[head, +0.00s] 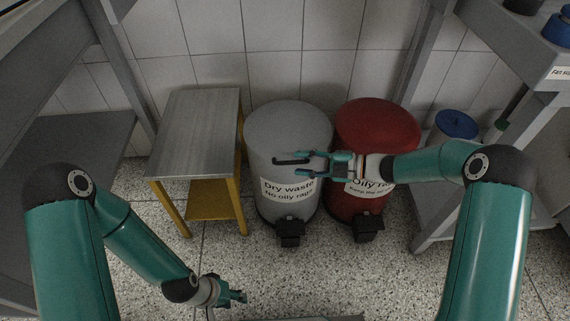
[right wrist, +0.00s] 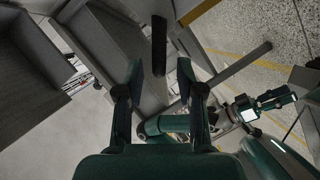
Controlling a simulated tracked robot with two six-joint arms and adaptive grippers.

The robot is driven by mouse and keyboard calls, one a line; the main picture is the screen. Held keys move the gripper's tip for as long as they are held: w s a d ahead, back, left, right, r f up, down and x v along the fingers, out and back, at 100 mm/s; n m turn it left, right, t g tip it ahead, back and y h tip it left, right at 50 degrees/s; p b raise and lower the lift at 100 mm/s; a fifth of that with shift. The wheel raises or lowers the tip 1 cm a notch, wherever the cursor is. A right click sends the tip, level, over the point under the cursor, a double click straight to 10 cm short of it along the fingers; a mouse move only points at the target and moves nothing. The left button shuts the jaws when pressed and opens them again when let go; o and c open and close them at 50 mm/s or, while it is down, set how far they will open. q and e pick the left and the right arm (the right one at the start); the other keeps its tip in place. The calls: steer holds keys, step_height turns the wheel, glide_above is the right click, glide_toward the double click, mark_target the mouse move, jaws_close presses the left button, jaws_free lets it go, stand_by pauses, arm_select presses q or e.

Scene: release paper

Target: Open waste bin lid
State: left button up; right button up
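The grey waste bin (head: 289,122), labelled "Dry waste / No oily rags", stands upright on the floor with its lid down. A dark bar (head: 281,162), which looks like a lid handle, shows at the front of the lid. It also appears as a dark bar in the right wrist view (right wrist: 158,40). My right gripper (head: 298,164) is open at the bin's front, its fingers on either side of the bar. In the right wrist view the open fingertips (right wrist: 160,68) show a gap. My left gripper (head: 238,297) is low at the bottom, away from the bins; its opening is unclear.
A red bin (head: 375,122), labelled as oily waste, stands just right, partly behind my right gripper. Black pedals (head: 290,232) stick out at the bins' feet. A metal-topped yellow table (head: 200,130) stands left. Shelves flank both sides; a blue-lidded container (head: 457,124) is right.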

mark_target(290, 162)
steer(key=b+x, duration=0.1)
steer(key=x, duration=0.4)
steer(key=shift+w+a+f+b, duration=0.1)
steer(key=shift+a+f+b, duration=0.05)
steer(key=shift+a+b, duration=0.15)
jaws_close()
steer(key=shift+d, duration=0.1)
